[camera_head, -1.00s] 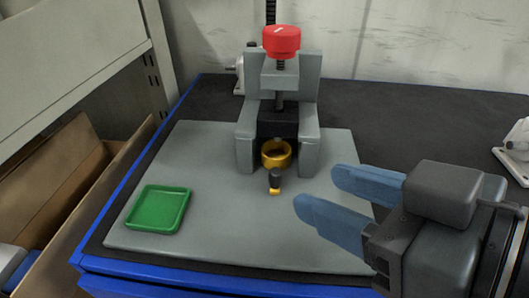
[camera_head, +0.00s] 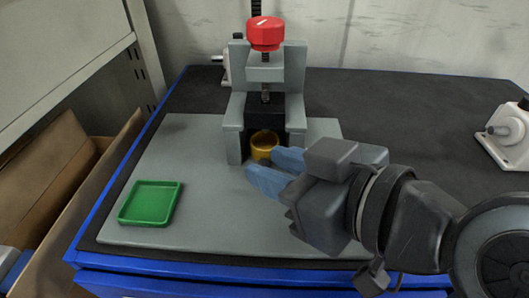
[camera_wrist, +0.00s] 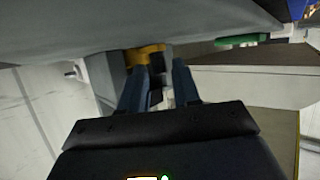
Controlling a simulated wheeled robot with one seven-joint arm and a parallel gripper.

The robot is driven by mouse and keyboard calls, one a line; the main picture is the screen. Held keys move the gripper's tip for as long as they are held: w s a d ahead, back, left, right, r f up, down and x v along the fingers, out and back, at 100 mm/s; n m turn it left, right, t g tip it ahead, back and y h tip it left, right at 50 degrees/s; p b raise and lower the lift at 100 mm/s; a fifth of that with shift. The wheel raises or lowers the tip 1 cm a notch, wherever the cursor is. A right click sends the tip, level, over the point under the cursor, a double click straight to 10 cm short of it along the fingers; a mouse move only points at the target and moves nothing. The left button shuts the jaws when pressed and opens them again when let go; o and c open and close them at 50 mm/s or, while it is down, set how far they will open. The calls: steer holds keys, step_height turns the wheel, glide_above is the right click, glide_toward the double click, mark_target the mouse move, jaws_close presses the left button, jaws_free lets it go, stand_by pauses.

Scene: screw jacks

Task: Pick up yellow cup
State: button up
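The yellow cup (camera_head: 265,142) sits in the opening at the foot of the grey screw jack (camera_head: 294,105), below its screw. In the wrist view the yellow cup (camera_wrist: 150,50) shows just beyond my fingertips. My gripper (camera_head: 262,163) has its blue fingers low in front of the cup, and they hide its lower front and dark handle in the head view. In the wrist view my gripper (camera_wrist: 161,66) has its fingers apart, with a dark piece, perhaps the handle, seen between them. I cannot tell if they touch it.
A red knob (camera_head: 265,33) tops the jack. A green tray (camera_head: 151,203) lies at the left on the grey board (camera_head: 205,225). A white device (camera_head: 507,135) stands at the right. The dark tabletop between jack and device is clear. A cardboard box (camera_head: 30,185) stands left of the table.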

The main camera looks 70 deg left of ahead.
jaws_close()
steer(key=shift+r, duration=0.2)
stand_by(0.3)
